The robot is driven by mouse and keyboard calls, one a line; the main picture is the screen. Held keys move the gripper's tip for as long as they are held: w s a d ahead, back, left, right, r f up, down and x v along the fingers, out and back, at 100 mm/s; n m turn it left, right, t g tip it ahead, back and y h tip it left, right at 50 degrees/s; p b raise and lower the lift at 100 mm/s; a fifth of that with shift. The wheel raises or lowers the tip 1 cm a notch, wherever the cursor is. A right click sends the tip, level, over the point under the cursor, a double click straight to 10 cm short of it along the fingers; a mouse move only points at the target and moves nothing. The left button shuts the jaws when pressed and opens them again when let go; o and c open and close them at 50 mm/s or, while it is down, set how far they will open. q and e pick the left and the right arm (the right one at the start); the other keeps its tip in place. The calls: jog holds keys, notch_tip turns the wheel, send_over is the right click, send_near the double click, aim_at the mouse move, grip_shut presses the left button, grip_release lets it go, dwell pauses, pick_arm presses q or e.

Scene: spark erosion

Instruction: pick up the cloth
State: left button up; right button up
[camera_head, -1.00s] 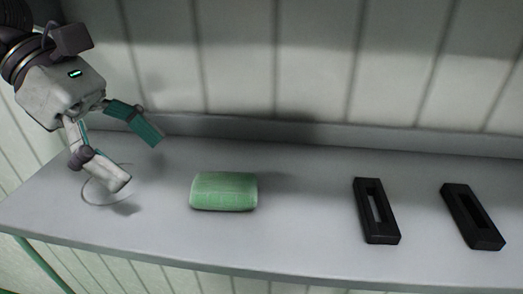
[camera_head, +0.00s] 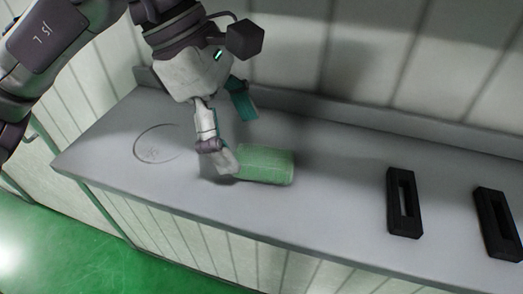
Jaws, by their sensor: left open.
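The cloth (camera_head: 266,165) is a green, folded or rolled, pillow-like bundle lying on the grey worktop. My left gripper (camera_head: 236,138) is open at the left end of the cloth, pointing down toward the worktop. Its pale near finger overlaps the cloth's left edge in the picture; I cannot tell whether it touches. Its teal far finger is above and behind the cloth's left end. The cloth's left end is partly hidden by the near finger. My right gripper is not in view.
Two black rectangular frames with slots, one nearer (camera_head: 404,203) and one farther right (camera_head: 497,224), lie on the grey worktop (camera_head: 330,205). A round outline (camera_head: 157,143) marks the worktop at left. A panelled wall rises behind. The green floor (camera_head: 100,245) lies below the front edge.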

aim_at(262, 156)
pick_arm(q)
jog(key=d+f, duration=0.2)
jog(key=d, duration=0.1)
jog(key=shift+s+f+p, duration=0.3)
jog(key=shift+p, duration=0.1)
jog(key=shift+a, duration=0.2)
jog(key=shift+c, duration=0.4)
jog(key=c, duration=1.1)
